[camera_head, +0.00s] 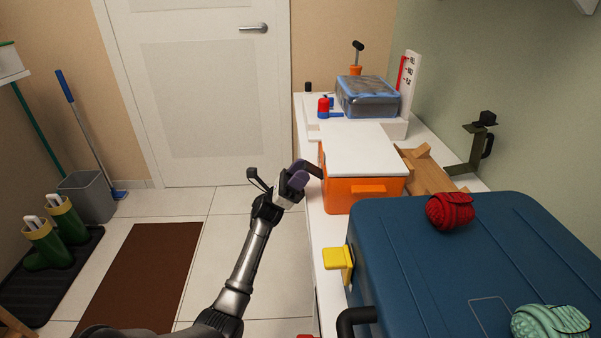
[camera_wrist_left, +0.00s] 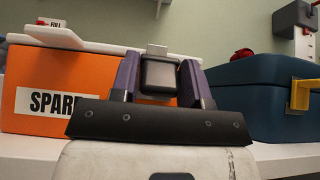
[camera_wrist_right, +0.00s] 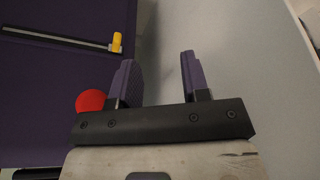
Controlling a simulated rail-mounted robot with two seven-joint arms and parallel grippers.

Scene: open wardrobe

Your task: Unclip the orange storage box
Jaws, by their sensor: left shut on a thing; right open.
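The orange storage box (camera_head: 350,193) stands on the white counter with a flat white lid (camera_head: 365,150) on it. In the left wrist view the box (camera_wrist_left: 60,72) carries a label with the letters "SPAR" showing, and the lid (camera_wrist_left: 75,38) covers its top. My left gripper (camera_head: 304,176) is at the box's left side. In the left wrist view my left gripper (camera_wrist_left: 162,72) is shut on a dark grey clip (camera_wrist_left: 158,74) below the lid. Part of the box is hidden behind the fingers. My right gripper (camera_wrist_right: 158,75) is open and empty, and out of the head view.
A blue case (camera_head: 440,260) with a yellow latch (camera_head: 339,258) stands close in front of the box. A red yarn ball (camera_head: 450,211) lies on it. A wooden piece (camera_head: 428,170) is right of the box. A blue-rimmed container (camera_head: 368,98) stands behind.

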